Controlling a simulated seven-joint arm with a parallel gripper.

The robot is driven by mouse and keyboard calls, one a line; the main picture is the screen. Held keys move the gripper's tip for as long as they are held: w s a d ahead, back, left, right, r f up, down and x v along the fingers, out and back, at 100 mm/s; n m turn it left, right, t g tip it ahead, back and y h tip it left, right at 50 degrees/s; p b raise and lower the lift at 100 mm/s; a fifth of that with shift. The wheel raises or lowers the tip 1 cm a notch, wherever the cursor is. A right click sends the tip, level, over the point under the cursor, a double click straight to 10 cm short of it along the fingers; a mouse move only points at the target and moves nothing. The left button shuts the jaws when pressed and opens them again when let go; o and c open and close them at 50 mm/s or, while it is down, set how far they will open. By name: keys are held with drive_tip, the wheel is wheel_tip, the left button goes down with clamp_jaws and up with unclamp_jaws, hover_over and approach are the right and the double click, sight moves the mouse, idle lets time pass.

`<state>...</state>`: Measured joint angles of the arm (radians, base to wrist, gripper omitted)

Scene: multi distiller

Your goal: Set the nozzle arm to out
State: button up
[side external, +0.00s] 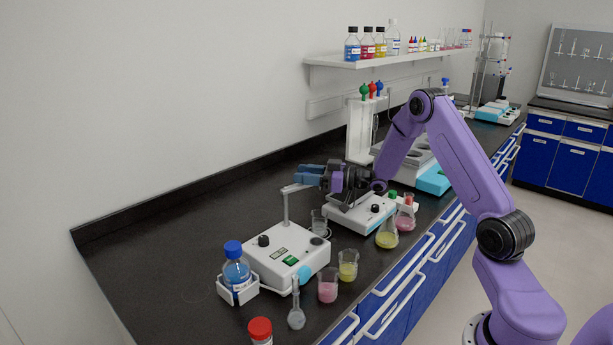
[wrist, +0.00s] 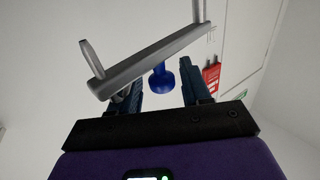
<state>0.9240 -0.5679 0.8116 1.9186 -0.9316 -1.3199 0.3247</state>
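The nozzle arm (side external: 297,187) is a short grey bar on top of a thin upright post on a white device (side external: 286,252). In the side view it points right from the post, close beside my gripper (side external: 302,174). In the wrist view the bar (wrist: 145,62) runs slantwise across the top, with a peg at its left end and a post at its upper right. My gripper's blue fingers (wrist: 161,88) are apart, with nothing held between them. The bar crosses near the left fingertip; I cannot tell whether they touch.
A blue-capped bottle (side external: 235,268) stands in a holder left of the device. Beakers with pink (side external: 328,289) and yellow liquid (side external: 348,265) and a small flask (side external: 296,312) stand in front. Another white device (side external: 360,211) is beneath my wrist. The black bench is clear at far left.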

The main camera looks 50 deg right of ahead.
drive_tip(key=shift+s, duration=0.15)
drive_tip(key=v, duration=1.7)
drive_tip(key=shift+s+f, duration=0.1)
drive_tip(key=w+a+n+g+h, duration=0.25)
drive_tip(key=w+a+g, duration=0.2)
drive_tip(key=a, duration=0.75)
drive_tip(key=s+a+g+h, duration=0.2)
drive_tip(key=s+a+h, duration=0.1)
drive_tip(key=a, duration=0.6)
drive_tip(key=s+a+n+g+h, duration=0.1)
drive_tip(key=s+a+n+g, duration=0.1)
drive_tip(key=s, duration=1.2)
drive_tip(key=s+a+n+g+h, duration=0.2)
drive_tip(key=s+a+g, duration=0.2)
drive_tip(key=s, duration=1.1)
drive_tip(key=g, duration=0.2)
drive_tip(key=shift+r+g, duration=0.35)
